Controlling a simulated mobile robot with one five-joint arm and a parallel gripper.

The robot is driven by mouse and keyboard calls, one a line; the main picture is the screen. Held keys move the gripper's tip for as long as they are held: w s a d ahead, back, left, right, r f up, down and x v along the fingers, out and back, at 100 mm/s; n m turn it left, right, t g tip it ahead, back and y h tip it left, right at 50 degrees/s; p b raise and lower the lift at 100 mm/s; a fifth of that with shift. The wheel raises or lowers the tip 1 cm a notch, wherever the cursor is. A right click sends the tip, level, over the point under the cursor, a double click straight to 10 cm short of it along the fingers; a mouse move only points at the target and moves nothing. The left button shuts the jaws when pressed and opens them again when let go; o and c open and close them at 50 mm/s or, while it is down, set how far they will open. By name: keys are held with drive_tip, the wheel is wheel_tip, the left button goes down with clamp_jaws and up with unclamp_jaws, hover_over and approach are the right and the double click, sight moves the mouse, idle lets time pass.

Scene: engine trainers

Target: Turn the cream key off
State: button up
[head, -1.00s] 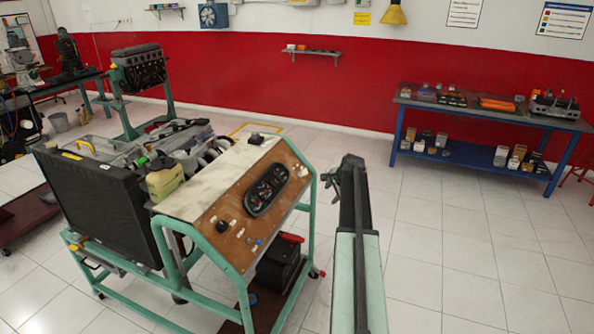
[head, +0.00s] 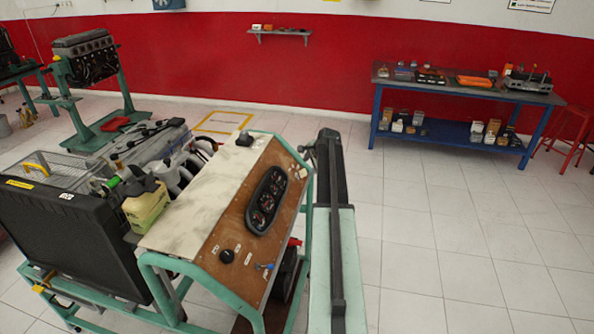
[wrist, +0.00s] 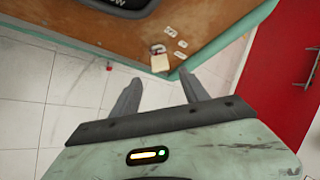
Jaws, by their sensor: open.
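The cream key (wrist: 160,62) is on the brown panel (wrist: 110,40) in the wrist view, near the panel's green-framed corner, with a grey metal part at its upper end. My gripper (wrist: 158,82) is open and empty, its two dark fingers apart. In the picture the key appears just above the gap between the fingertips; I see no contact. In the head view my gripper (head: 308,150) is by the upper right edge of the sloping panel (head: 228,225). The key is too small to make out clearly there.
Small white labels (wrist: 181,43) lie beside the key. Open tiled floor (head: 430,240) lies right of my arm.

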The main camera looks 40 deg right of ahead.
sight(305, 172)
drive_tip(key=b+x, duration=0.6)
drive_tip(key=x, duration=0.2)
drive_tip(key=shift+a+b, duration=0.1)
drive_tip(key=shift+b, duration=0.2)
drive_tip(key=shift+r, duration=0.1)
